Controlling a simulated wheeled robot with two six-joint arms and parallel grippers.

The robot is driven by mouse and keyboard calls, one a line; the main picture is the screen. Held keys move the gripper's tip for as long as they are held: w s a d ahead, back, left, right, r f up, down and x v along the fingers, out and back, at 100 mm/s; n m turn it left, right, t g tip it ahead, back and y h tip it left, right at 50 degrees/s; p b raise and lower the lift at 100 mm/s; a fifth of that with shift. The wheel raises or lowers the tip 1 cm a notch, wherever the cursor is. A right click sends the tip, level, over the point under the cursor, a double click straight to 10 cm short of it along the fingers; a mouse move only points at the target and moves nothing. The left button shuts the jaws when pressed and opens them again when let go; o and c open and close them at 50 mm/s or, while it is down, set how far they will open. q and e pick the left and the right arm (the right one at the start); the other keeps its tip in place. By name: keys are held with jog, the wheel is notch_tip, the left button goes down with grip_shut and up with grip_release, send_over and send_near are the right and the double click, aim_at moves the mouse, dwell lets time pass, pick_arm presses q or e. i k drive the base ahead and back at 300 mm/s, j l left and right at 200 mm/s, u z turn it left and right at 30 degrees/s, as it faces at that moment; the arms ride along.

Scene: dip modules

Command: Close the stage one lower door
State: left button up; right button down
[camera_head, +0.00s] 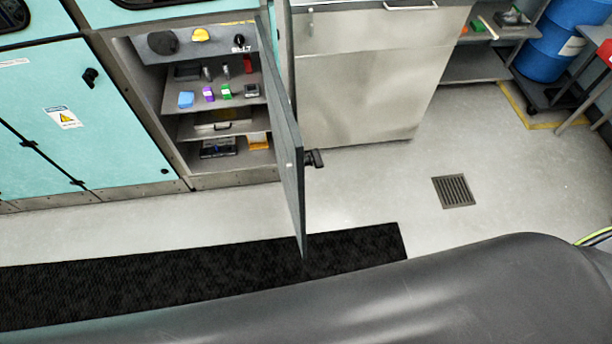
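A grey cabinet door (288,140) stands wide open, swung out from the right side of a shelved cabinet opening (183,150). I see it nearly edge-on, with its free edge reaching out over the floor. A black handle (314,158) sticks out from its right-hand face. No label naming it as the stage one lower door can be read. Neither of my grippers is in view.
A black mat (200,270) lies before the cabinet. A steel cabinet (365,80) stands right of the door. Floor around the drain grate (453,191) is clear.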

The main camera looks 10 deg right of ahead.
aim_at(288, 140)
jog(key=i+l+u, duration=0.15)
jog(key=l+u, duration=0.15)
jog(key=l, duration=0.45)
jog(key=l+u, duration=0.25)
jog(key=l, duration=0.45)
jog(key=i+l+u, duration=0.3)
jog(key=i+l, duration=0.1)
jog(key=i, duration=0.1)
